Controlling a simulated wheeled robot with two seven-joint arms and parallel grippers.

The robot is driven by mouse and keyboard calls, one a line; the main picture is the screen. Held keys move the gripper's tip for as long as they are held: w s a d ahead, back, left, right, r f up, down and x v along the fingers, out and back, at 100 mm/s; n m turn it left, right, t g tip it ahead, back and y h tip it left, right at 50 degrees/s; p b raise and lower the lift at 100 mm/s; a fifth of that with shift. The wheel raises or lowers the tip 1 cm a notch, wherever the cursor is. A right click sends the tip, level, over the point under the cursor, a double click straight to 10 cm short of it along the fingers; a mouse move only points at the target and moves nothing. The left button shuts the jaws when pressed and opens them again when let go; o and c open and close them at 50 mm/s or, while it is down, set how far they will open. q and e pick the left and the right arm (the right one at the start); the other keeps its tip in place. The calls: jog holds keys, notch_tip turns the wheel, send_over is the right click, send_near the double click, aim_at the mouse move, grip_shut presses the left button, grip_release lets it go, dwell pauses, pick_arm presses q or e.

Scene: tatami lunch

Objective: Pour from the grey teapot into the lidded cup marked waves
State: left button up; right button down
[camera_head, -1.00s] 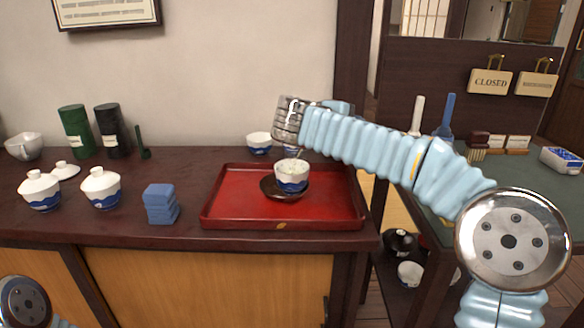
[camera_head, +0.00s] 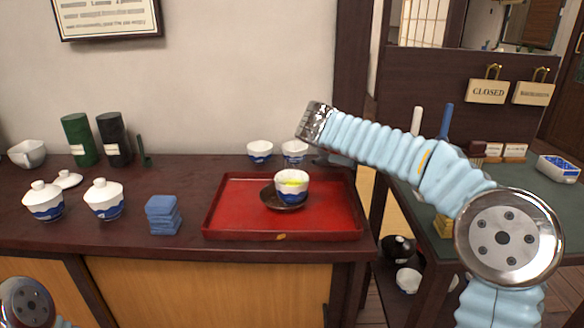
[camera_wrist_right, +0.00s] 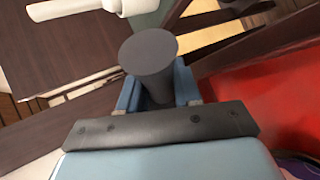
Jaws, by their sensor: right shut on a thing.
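In the head view, two white lidded cups with blue wave bands, the left one (camera_head: 43,204) and the right one (camera_head: 104,203), stand at the left of the counter. A loose white lid (camera_head: 67,179) lies behind them. An open white and blue cup (camera_head: 292,190) with yellow-green contents stands on a dark saucer (camera_head: 275,202); its marking is unclear. In the right wrist view, my right gripper (camera_wrist_right: 158,90) is shut on a dark grey round handle (camera_wrist_right: 148,52), apparently the teapot's. The teapot body is not clearly visible. My left gripper is out of view.
The red tray (camera_head: 225,220) holds the saucer and open cup. Two small white and blue cups (camera_head: 260,150) (camera_head: 294,150) stand behind it. A blue stack (camera_head: 163,215) is left of the tray. Dark canisters (camera_head: 113,140) stand at the back left.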

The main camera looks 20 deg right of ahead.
jog(key=shift+w+r, duration=0.15)
jog(key=shift+w+d+f+g+y+p, duration=0.15)
jog(key=shift+d+g+y+p, duration=0.15)
jog(key=shift+p, duration=0.3)
jog(key=shift+w+d+f+g+y+p, duration=0.1)
jog(key=shift+d+f+y+p, duration=0.1)
jog(key=shift+y+p, duration=0.3)
pick_arm(q)
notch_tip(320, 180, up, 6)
jog(key=p, duration=0.2)
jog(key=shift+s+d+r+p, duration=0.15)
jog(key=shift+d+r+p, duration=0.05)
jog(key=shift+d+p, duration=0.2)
pick_arm(e)
jog(key=shift+w+d+f+g+y, duration=0.3)
jog(key=shift+d+f+g+y, duration=0.15)
jog(key=shift+y, duration=0.25)
jog(key=shift+w+d+f+g+y, duration=0.25)
jog(key=shift+d+f+g+y, duration=0.1)
jog(key=shift+d+f+y, duration=0.3)
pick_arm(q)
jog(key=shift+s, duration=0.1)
pick_arm(e)
jog(key=shift+s+a+r, duration=0.1)
jog(key=shift+r, duration=0.05)
